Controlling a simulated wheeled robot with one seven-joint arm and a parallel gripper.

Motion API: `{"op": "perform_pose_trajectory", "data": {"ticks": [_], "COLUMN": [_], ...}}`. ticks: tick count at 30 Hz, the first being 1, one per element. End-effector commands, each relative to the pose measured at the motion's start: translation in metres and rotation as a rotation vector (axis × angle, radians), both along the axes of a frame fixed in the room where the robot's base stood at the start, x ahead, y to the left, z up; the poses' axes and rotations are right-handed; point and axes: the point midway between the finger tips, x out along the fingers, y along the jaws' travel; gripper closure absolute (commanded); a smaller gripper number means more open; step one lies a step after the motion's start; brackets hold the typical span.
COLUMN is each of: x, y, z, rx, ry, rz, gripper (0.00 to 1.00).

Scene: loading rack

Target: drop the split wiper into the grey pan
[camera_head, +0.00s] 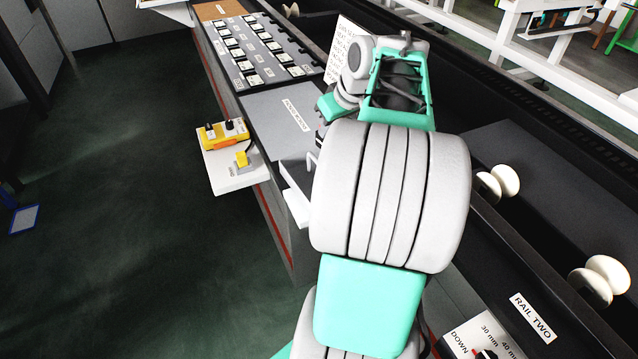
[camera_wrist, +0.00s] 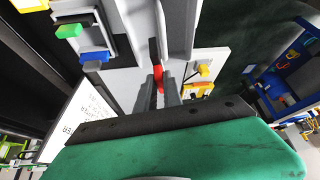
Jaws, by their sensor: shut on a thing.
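My gripper (camera_wrist: 160,88) shows in the wrist view with its two dark fingers close together. A small red piece (camera_wrist: 159,75) shows between the fingertips, with a dark strip (camera_wrist: 153,50) just beyond it; this appears to be the split wiper, mostly hidden by the fingers. Light grey upright walls (camera_wrist: 177,25) stand right beyond the fingertips. I cannot tell for sure whether they belong to the grey pan. In the head view my own arm hides the gripper and the wiper.
A white side shelf (camera_head: 232,172) carries yellow and orange boxes (camera_head: 226,134). A grey panel with several labelled cells (camera_head: 262,50) lies at the back. Green, yellow and blue blocks (camera_wrist: 68,31) sit beside the fingers. White round knobs (camera_head: 600,280) stick out at right.

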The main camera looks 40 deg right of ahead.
Motion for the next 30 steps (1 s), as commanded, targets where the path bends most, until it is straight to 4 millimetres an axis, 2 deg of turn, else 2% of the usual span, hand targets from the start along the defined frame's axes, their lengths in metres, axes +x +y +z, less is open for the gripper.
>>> {"op": "perform_pose_trajectory", "data": {"ticks": [7,8,17,25,30], "x": [0.0,0.0,0.0,-0.001,-0.014], "y": [0.0,0.0,0.0,0.0,0.0], "z": [-0.002,-0.002,-0.002,0.001,0.024], "rx": [-0.001,-0.001,0.0,-0.001,-0.004], "ry": [0.0,0.0,0.0,0.0,-0.001], "rz": [0.0,0.0,0.0,0.0,-0.002], "gripper": [1.0,0.88,0.64,0.64,0.64]}}
